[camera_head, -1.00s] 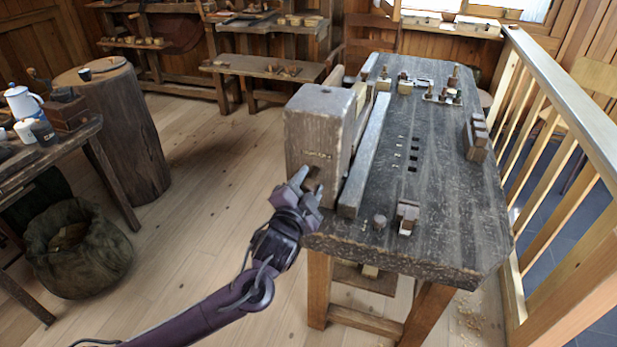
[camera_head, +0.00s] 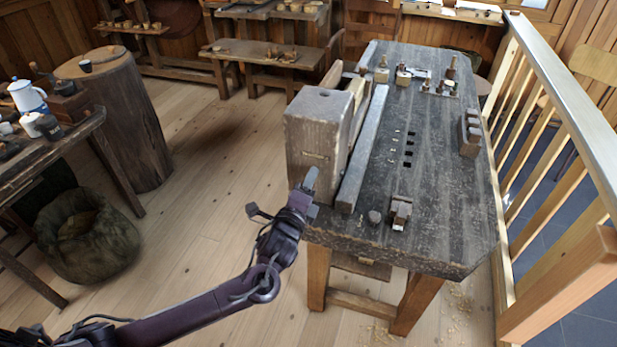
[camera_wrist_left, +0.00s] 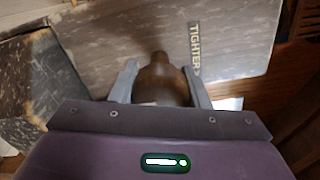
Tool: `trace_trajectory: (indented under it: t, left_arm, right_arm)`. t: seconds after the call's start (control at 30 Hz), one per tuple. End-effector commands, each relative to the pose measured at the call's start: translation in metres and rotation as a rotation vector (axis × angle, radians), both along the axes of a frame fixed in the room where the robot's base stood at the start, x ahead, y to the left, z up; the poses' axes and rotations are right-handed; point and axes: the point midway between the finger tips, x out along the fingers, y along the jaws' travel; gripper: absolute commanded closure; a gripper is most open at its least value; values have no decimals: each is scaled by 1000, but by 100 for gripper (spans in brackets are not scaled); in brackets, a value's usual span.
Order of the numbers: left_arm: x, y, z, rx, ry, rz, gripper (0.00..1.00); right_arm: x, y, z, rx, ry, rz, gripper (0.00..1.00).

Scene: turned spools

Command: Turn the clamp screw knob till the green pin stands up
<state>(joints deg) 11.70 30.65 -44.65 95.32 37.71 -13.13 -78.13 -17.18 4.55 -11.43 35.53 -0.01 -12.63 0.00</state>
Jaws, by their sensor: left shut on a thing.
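My left gripper (camera_head: 308,180) is at the near face of the grey wooden block (camera_head: 318,138) at the left side of the workbench. In the left wrist view my left gripper (camera_wrist_left: 160,70) is shut on a brown rounded knob (camera_wrist_left: 162,85), one finger on each side of it. The knob is hidden behind the fingers in the head view. The word TIGHTER with an arrow tip (camera_wrist_left: 195,50) is marked on the grey surface to the right of the knob. I cannot make out a green pin in either view. My right gripper is not in view.
The dark workbench (camera_head: 445,200) carries small wooden blocks and pegs. A railing (camera_head: 560,110) runs along its right. A side table (camera_head: 60,140) with a white jug (camera_head: 27,96) stands at the left, above a sack (camera_head: 88,240). The floor between is clear.

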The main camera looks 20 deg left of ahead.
Motion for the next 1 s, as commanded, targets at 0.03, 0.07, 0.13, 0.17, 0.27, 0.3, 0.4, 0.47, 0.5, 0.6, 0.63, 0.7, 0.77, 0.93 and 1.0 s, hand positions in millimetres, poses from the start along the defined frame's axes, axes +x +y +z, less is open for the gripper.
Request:
trace_trajectory:
  t: [0.03, 0.07, 0.13, 0.17, 0.27, 0.3, 0.4, 0.47, 0.5, 0.6, 0.63, 0.7, 0.77, 0.93, 1.0]
  left_arm:
    - [-2, -2, -2, 48, 10, -4, 81]
    - [-2, -1, -2, 77, 9, -4, 81]
    - [-2, -2, -2, 143, 7, -5, 81]
    - [-2, -2, -2, 171, 6, -5, 81]
    - [-2, -2, -3, 265, 4, -5, 81]
    - [-3, -2, -3, 300, 3, -6, 81]
    - [-3, -2, -4, 385, 0, -7, 81]
    - [-3, -2, -4, 431, -2, -7, 81]
    - [-3, -2, -5, 461, -2, -7, 81]
    - [-3, -2, -6, 526, -3, -9, 81]
    - [-3, -2, -6, 543, -4, -9, 81]
    - [-4, -2, -7, 579, -4, -9, 81]
    - [-4, -2, -7, 605, -6, -10, 81]
    - [-4, -2, -9, 656, -7, -11, 81]
    - [-4, -2, -9, 668, -7, -11, 81]
  right_arm:
    - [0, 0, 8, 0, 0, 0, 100]
    - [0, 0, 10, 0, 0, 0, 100]
    - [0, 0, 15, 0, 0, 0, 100]
    - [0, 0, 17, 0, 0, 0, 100]
    - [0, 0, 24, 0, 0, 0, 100]
    - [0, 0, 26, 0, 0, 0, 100]
    - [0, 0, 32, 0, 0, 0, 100]
    - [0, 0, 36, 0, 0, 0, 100]
    - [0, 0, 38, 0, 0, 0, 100]
    - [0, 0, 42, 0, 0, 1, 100]
    - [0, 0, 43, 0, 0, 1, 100]
    - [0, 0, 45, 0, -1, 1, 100]
    - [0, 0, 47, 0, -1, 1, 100]
    - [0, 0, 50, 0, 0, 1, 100]
    - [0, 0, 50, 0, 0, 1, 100]
